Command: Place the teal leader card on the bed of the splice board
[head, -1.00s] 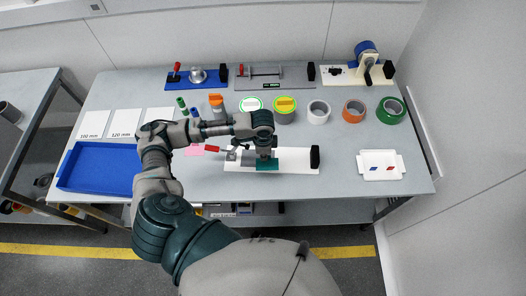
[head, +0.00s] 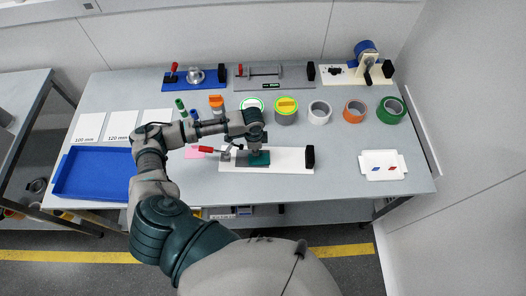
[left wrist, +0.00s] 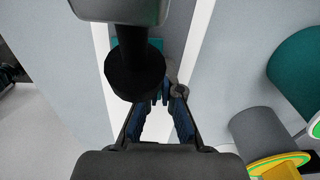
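The splice board (head: 287,163) is a long white plate near the front middle of the table. It has a red-handled clamp (head: 207,150) at its left end and a black block (head: 309,157) at its right. The teal leader card (head: 260,160) is over the middle of the board, under my left gripper (head: 256,153). Whether it touches the bed is unclear. In the left wrist view, the fingertips (left wrist: 161,97) are close together, with teal (left wrist: 155,44) showing beyond them. They seem shut on the card; a dark cylinder hides part of the grip. My right gripper is not visible.
Several tape rolls, including a green one (head: 390,111), stand behind the board. A pink piece (head: 193,153) lies left of the clamp.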

